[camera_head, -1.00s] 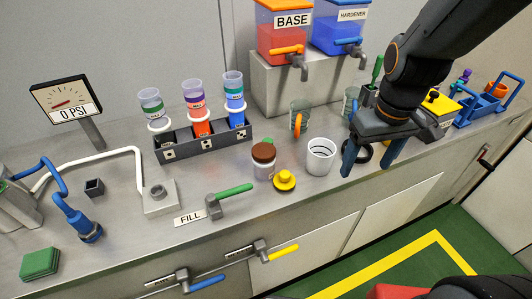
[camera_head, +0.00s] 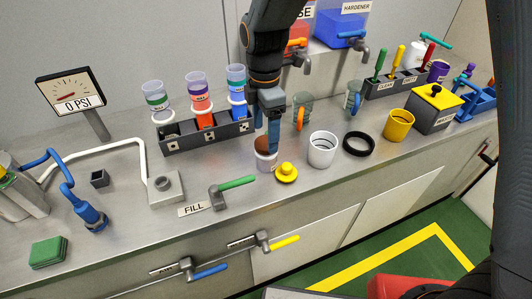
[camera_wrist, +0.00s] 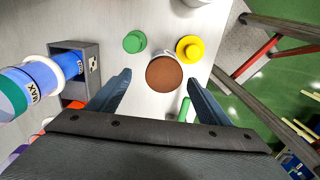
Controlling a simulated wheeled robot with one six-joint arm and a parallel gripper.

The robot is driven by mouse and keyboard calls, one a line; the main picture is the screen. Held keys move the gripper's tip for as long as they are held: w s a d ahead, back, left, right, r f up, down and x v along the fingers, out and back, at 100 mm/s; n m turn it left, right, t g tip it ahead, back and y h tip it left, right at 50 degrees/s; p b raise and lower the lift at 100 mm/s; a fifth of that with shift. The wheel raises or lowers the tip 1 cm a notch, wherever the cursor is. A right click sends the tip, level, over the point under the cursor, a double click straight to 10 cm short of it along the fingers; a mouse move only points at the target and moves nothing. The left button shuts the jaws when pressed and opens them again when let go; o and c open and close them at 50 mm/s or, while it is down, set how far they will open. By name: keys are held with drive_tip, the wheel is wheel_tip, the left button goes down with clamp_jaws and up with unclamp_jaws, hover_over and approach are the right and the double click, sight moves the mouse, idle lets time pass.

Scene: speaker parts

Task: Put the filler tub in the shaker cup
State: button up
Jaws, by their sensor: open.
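The filler tub (camera_head: 264,160) appears to be the small pale jar with a round brown top. It stands upright on the counter, and my gripper partly hides it in the head view. The wrist view looks down on its brown top (camera_wrist: 164,74), which lies between and just beyond my fingertips. My gripper (camera_head: 266,125) is open, pointing down over the tub, with nothing held. A white open cup (camera_head: 322,151) stands right of the tub, and a yellow cup (camera_head: 399,126) stands farther right. I cannot tell which is the shaker cup.
A yellow knobbed lid (camera_head: 286,173) lies beside the tub, and a green disc (camera_wrist: 134,41) lies close on another side. A grey rack with colored cups (camera_head: 205,135) stands to the left. A green-handled valve (camera_head: 232,188) is in front.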

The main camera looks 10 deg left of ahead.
sight(266, 155)
drive_tip(key=shift+s+d+f+p, duration=0.15)
drive_tip(key=shift+f+p, duration=0.15)
drive_tip(key=shift+f, duration=0.5)
drive_tip(key=shift+w+d+f+p, duration=0.15)
drive_tip(key=shift+f+p, duration=0.15)
drive_tip(key=shift+f, duration=0.55)
drive_tip(key=shift+s+d+f+p, duration=0.15)
drive_tip(key=shift+f+p, duration=0.15)
drive_tip(key=shift+f, duration=0.5)
drive_tip(key=c, duration=1.4)
